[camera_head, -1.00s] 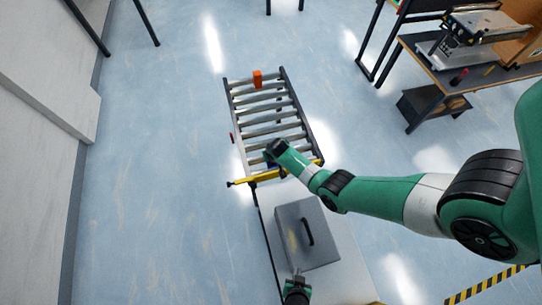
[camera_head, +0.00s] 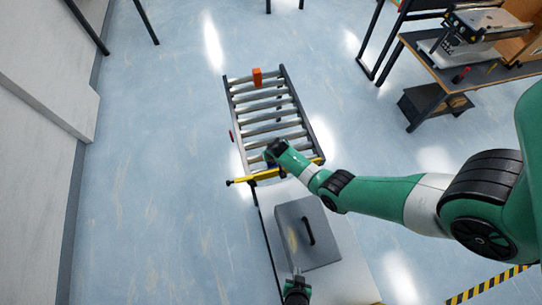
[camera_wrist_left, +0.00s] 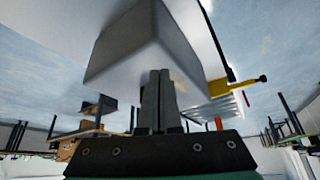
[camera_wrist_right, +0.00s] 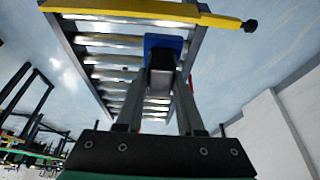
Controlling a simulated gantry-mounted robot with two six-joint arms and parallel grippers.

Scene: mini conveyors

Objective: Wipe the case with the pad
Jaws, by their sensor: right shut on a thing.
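The grey case (camera_head: 320,257) with a black handle (camera_head: 308,231) lies on the white table. A yellowish smear (camera_head: 292,240) shows on its top, left of the handle. It also fills the upper middle of the left wrist view (camera_wrist_left: 135,45). My left gripper (camera_head: 297,273) is at the case's near edge, its fingers together and empty; they show close to the case (camera_wrist_left: 158,75), but I cannot tell whether they touch it. My right gripper (camera_wrist_right: 162,78) is shut on the blue pad (camera_wrist_right: 163,42), held at the near end of the roller conveyor, away from the case.
The roller conveyor (camera_head: 270,112) has a yellow bar (camera_head: 262,176) across its near end and an orange block (camera_head: 257,77) at its far end. The white table (camera_head: 345,280) has bare room right of the case. A workbench (camera_head: 470,75) stands at upper right.

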